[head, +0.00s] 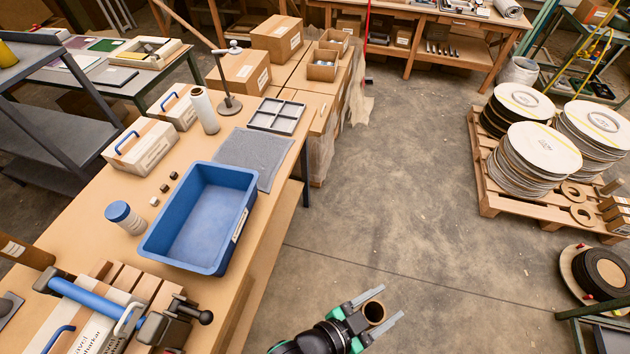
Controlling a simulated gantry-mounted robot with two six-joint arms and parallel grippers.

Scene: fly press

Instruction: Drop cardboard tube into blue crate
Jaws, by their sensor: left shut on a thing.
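The blue crate (200,217) stands on the workbench (90,228), left of centre, and its inside looks empty. My left gripper (380,307) is at the bottom of the head view, over the floor to the right of the bench and apart from the crate. It is shut on the cardboard tube (374,313), a short brown tube seen nearly end-on with its opening facing the camera. The lower part of the tube is hidden by its own rim and the gripper. My right gripper is not in view.
A grey mat (246,150) and a grey divided tray (277,116) lie behind the crate. A white jar with a blue lid (125,217) stands left of it. A blue-handled press tool (95,303) is at the near left. The floor right of the bench is open up to a pallet (487,195).

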